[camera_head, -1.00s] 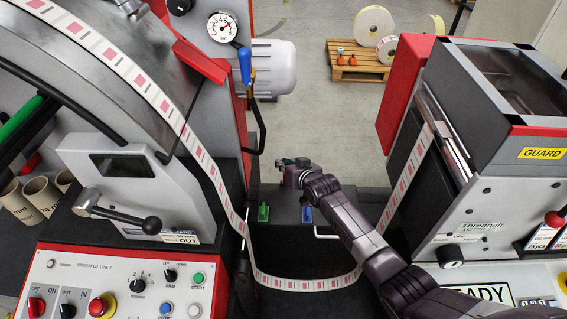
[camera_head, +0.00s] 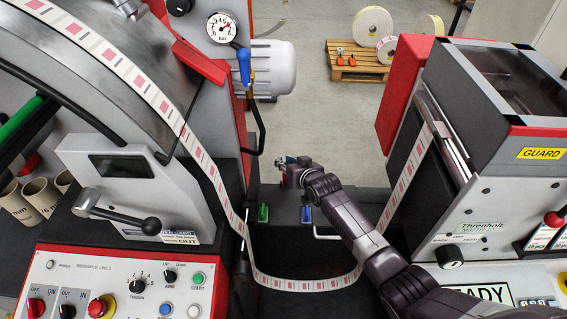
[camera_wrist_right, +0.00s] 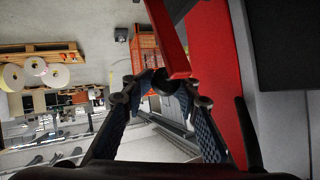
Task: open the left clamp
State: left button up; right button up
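Two small levers stand on the dark bench between the machines: a green one (camera_head: 263,212) on the left and a blue one (camera_head: 306,214) on the right. They look like the clamp handles, with the green one as the left clamp, but their clamping parts are too small to make out. My right gripper (camera_head: 283,164) is above and behind these levers, apart from both. Neither lever is recognisable in that view. My left gripper is not in view.
A label web (camera_head: 303,284) hangs in a loop in front of the levers. The left machine has a blue-handled lever (camera_head: 244,66). A guarded unit (camera_head: 490,120) stands at right. In the wrist view, a red bar (camera_wrist_right: 170,38) is just beyond my fingers.

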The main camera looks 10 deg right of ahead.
jog(key=shift+o, duration=0.4)
jog(key=shift+d, duration=0.3)
jog(key=shift+s, duration=0.15)
jog(key=shift+a+f, duration=0.1)
jog(key=shift+a, duration=0.1)
jog(key=shift+s, duration=0.1)
jog(key=shift+s, duration=0.15)
jog(key=v, duration=1.1)
jog(key=shift+s+r, duration=0.2)
jog(key=shift+s, duration=0.05)
jog(key=shift+d, duration=0.1)
